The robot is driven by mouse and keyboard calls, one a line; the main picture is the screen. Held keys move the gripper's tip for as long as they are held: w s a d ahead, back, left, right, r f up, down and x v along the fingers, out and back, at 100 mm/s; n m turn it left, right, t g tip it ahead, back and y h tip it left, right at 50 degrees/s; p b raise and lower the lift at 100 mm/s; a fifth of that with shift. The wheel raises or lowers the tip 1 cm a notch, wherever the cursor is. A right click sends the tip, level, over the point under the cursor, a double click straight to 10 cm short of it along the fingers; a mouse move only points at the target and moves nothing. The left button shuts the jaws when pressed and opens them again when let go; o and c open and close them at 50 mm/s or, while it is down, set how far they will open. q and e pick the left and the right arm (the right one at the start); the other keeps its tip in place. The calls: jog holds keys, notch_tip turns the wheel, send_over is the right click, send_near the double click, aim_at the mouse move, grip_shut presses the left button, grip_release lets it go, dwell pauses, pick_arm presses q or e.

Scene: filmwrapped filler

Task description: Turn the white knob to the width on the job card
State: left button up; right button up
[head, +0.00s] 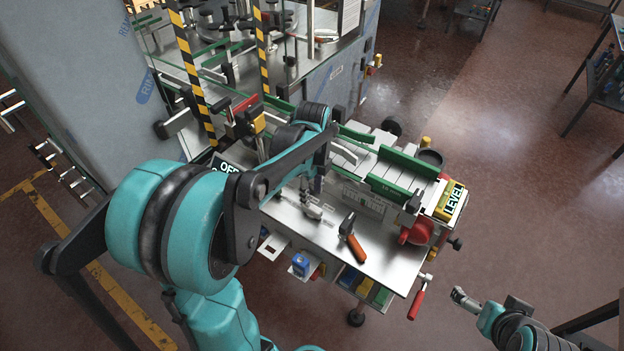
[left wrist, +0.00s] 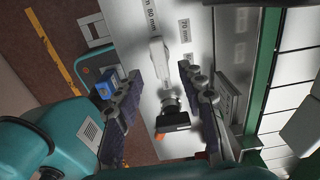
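The white knob (left wrist: 158,52) is a pale, elongated handle on the steel tabletop, lying roughly along the wrist picture between labels reading 80 mm and 70 mm. It also shows small in the head view (head: 312,211). My left gripper (left wrist: 158,76) is over it, its two dark fingers apart on either side; I cannot tell whether either touches it. In the head view the left arm partly hides this gripper (head: 305,190). My right gripper (head: 461,296) is off the table's front right, away from the knob; its fingers are too small to read. No job card is legible.
A blue button (head: 300,264) sits below the front edge. Green guide rails (head: 408,162), a red knob (head: 416,233) and a yellow LEVEL sign (head: 450,201) stand right. Open floor lies beyond.

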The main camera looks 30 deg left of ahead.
aim_at(312, 207)
pick_arm(q)
notch_tip(312, 207, up, 6)
jog(key=shift+r, duration=0.25)
jog(key=shift+s+d, duration=0.1)
dwell(0.4)
